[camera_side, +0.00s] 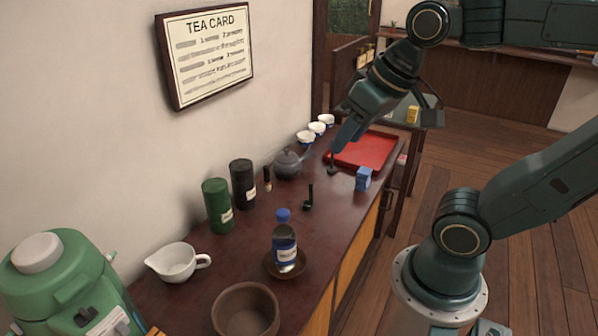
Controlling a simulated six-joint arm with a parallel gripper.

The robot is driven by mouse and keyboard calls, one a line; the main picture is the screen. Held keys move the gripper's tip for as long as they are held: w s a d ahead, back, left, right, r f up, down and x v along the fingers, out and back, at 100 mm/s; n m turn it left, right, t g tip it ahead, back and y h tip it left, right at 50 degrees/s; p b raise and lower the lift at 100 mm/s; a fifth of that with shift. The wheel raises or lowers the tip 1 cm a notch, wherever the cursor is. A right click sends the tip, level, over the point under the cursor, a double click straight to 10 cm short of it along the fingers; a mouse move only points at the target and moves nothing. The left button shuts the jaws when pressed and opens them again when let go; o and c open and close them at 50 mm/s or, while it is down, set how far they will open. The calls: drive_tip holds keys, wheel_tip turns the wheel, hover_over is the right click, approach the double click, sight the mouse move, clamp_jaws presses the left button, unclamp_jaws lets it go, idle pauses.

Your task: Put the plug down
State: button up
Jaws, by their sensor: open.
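My gripper (342,140) reaches down over the far half of the dark wooden counter (345,212), near the left edge of the red tray. It is open. A small dark piece (332,169) with a thin upright stem and a wider foot is just below the fingertips. It seems to stand on the counter; I cannot tell whether a finger touches it. A dark green piece (308,204) with an upright stem stands on the counter nearer the camera, apart from the gripper. Which of these is the plug, I cannot tell.
The red tray (372,152), a grey teapot (287,165) and a blue box (363,179) are close to the gripper. White cups (316,130) stand behind. Nearer are canisters (217,204), a bottle (284,249), a white pitcher (176,263) and a brown bowl (245,312).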

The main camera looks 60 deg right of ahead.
drive_tip(key=shift+s+a+f+n, duration=0.2)
drive_tip(key=shift+s+f+n, duration=0.25)
drive_tip(key=shift+s, duration=0.2)
drive_tip(key=shift+s+a+f+n, duration=0.2)
drive_tip(key=shift+s+f+n, duration=0.15)
drive_tip(key=shift+s+n, duration=0.25)
idle(0.4)
